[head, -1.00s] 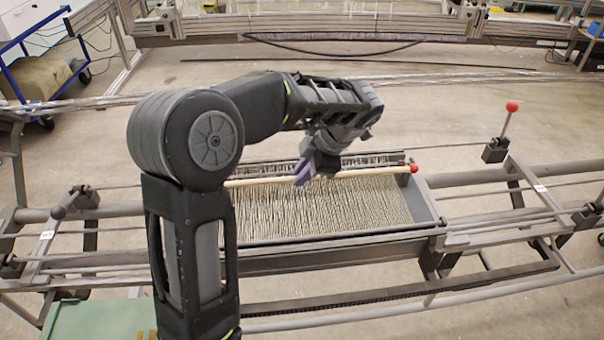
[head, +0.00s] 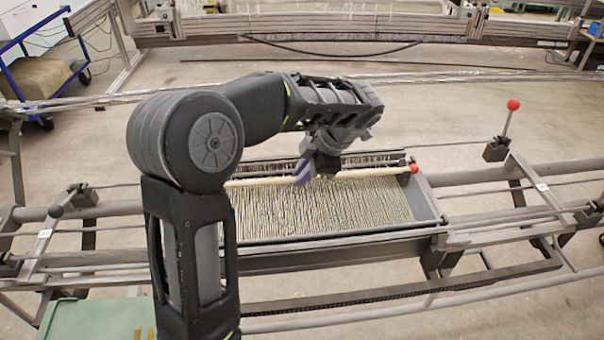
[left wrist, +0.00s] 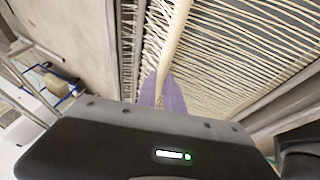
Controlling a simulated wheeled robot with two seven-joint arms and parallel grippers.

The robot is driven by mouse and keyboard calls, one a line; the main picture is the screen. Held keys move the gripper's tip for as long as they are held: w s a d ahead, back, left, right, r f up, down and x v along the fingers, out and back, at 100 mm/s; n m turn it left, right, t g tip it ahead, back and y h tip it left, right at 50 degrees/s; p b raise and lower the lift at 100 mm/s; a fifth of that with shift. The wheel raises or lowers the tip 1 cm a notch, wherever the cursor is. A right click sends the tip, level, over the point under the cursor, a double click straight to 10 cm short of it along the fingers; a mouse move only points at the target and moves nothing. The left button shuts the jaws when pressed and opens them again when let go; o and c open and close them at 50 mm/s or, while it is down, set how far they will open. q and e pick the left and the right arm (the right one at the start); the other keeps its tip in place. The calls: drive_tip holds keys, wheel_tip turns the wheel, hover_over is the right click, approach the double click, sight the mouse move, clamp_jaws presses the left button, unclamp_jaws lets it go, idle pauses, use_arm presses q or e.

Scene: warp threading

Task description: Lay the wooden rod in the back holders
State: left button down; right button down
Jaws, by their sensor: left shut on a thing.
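The pale wooden rod (head: 372,172) has a red ball at its right end and lies along the back of the frame of warp threads (head: 325,208). Its left end is hidden behind my arm. My left gripper (head: 303,175) is shut on the rod near its middle, with purple fingertips. In the left wrist view the rod (left wrist: 176,42) runs away from the purple fingers (left wrist: 162,93), beside the threads. The back holders cannot be made out clearly. I cannot tell whether the rod rests in them. My right gripper is not in view.
A lever with a red knob (head: 513,105) stands upright at the right, and a black knob (head: 56,212) at the left. Long metal rails (head: 480,178) run across the loom. A green box (head: 98,320) is at the lower left. A blue cart (head: 45,75) stands behind.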

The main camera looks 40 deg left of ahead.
use_arm(q)
drive_tip(key=c, duration=1.4)
unclamp_jaws()
drive_tip(key=shift+w+d+r, duration=0.1)
drive_tip(key=shift+d+r, duration=0.2)
drive_tip(key=shift+r, duration=0.15)
drive_tip(key=p+v, duration=0.3)
drive_tip(key=v, duration=0.3)
drive_tip(key=shift+d+r, duration=0.15)
drive_tip(key=shift+r, duration=0.2)
